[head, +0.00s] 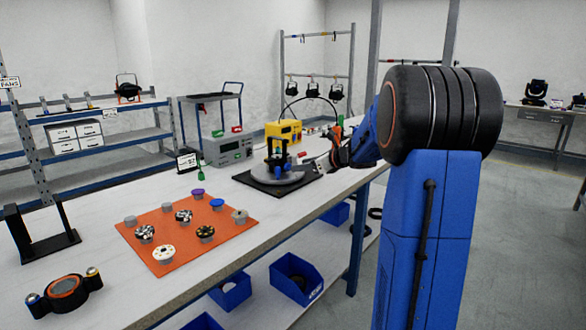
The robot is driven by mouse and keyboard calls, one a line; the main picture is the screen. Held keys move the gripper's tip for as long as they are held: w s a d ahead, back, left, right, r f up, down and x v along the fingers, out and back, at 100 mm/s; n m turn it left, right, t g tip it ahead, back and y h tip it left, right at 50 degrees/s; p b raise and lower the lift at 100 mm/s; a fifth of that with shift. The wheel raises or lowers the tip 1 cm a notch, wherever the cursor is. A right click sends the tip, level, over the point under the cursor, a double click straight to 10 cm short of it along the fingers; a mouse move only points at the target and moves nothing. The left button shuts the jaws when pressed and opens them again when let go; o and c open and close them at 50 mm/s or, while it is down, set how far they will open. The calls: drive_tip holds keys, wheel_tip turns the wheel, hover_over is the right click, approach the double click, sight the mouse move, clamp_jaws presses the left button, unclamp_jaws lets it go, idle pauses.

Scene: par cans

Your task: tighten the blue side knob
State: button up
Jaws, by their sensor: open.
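A grey round fixture (284,176) with a dark upright yoke stands on a black mat (254,183) near the far end of the white workbench. Small blue parts (275,154) show on the yoke; I cannot tell at this size which one is the side knob. My gripper (322,161) is open, just to the right of the fixture. It is small and partly lost against my dark wrist, and no contact with a knob can be made out.
An orange mat (148,216) holds several knobs and discs, among them a blue-topped one (217,203). A grey box (228,149) and a yellow box (283,131) stand behind the fixture. A black stand (42,240) is at left.

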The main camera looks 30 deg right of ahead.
sight(293, 175)
drive_tip(key=shift+x, duration=2.95)
drive_tip(key=c, duration=1.1)
